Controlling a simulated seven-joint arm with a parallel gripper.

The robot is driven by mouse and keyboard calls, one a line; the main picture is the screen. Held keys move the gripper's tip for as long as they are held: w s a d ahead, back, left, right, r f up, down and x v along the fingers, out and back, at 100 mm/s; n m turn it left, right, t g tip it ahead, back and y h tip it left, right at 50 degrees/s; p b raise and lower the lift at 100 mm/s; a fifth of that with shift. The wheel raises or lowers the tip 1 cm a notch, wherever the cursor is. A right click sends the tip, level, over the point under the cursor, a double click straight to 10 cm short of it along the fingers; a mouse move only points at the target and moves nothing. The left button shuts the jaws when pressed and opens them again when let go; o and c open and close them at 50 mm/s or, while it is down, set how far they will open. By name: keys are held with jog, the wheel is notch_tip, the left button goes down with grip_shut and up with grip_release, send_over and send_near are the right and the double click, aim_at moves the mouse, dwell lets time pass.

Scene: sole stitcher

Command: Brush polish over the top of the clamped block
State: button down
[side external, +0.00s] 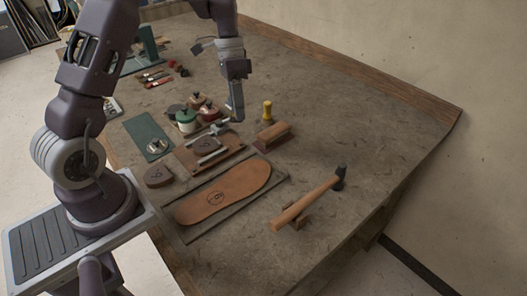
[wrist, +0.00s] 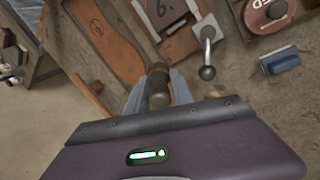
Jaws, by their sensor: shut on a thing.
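The clamped block (side external: 206,145) is a brown block with a dark mark. It lies on a wooden board (side external: 190,160) under a grey clamp. In the wrist view the block (wrist: 164,10) shows at the top, with the clamp's ball-ended lever (wrist: 207,72) at its right. My gripper (side external: 237,117) is to the right of the block in the side view. In the wrist view my gripper is shut on a dark turned handle (wrist: 157,82). The far end of this tool is hidden, so I cannot tell whether it has bristles or touches anything.
A tan sole (side external: 222,194) lies in front of the board. Lidded tins (side external: 186,120) stand behind the block. A hammer (side external: 306,202) lies front right. The right of the bench is clear.

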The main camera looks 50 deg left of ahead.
jog(key=s+d+n+t, duration=0.1)
jog(key=s+d+n, duration=0.25)
jog(key=d, duration=0.45)
jog(key=s+a+r, duration=0.6)
jog(key=s+a, duration=0.2)
jog(key=a, duration=0.4)
jog(key=f, duration=0.2)
jog(key=s+f, duration=0.1)
jog(key=f, duration=0.1)
jog(key=shift+f, duration=0.4)
